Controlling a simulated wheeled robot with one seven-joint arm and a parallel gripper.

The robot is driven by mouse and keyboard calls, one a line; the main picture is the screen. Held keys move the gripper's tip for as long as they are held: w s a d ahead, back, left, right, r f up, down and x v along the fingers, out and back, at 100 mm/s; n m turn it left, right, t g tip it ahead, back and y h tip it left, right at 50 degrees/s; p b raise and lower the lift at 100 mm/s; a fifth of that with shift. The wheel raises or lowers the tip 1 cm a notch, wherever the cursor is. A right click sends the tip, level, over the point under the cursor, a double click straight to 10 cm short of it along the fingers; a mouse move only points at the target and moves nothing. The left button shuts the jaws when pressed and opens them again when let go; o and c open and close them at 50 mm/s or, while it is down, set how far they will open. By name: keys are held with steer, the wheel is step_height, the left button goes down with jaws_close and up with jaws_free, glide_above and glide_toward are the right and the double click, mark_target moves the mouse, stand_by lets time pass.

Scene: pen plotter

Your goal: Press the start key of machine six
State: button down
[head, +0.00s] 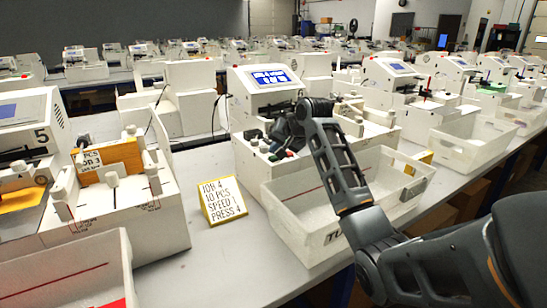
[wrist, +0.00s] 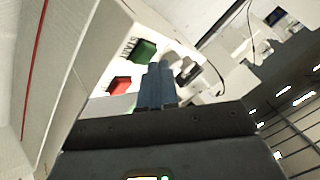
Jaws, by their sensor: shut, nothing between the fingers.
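The machine in the middle of the head view (head: 265,82) has a lit blue screen (head: 270,77); I see no number on it, and the machine to its left (head: 30,125) is marked 5. In the wrist view a green key (wrist: 144,52) beside the word START and a red key (wrist: 119,85) sit on a white panel. My gripper (wrist: 160,68) is shut and empty, its tips just beside the lower right edge of the green key. I cannot tell whether they touch it. In the head view my gripper (head: 283,132) is at the machine's front, partly hidden by my arm.
A yellow-edged sign (head: 222,201) reading "PRESS 4" stands on the table left of the middle machine. A white bin (head: 300,215) stands in front of that machine, under my arm. Another white bin (head: 75,275) is at lower left. More machines stand at right and behind.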

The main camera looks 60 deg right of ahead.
mark_target(276, 157)
steer(key=shift+f, duration=0.45)
stand_by(0.7)
steer(key=shift+r, duration=0.15)
steer(key=shift+r+p, duration=0.7)
steer(key=shift+p, duration=0.3)
steer(key=shift+r, duration=0.1)
step_height(276, 157, up, 5)
steer(key=p, duration=0.4)
stand_by(0.5)
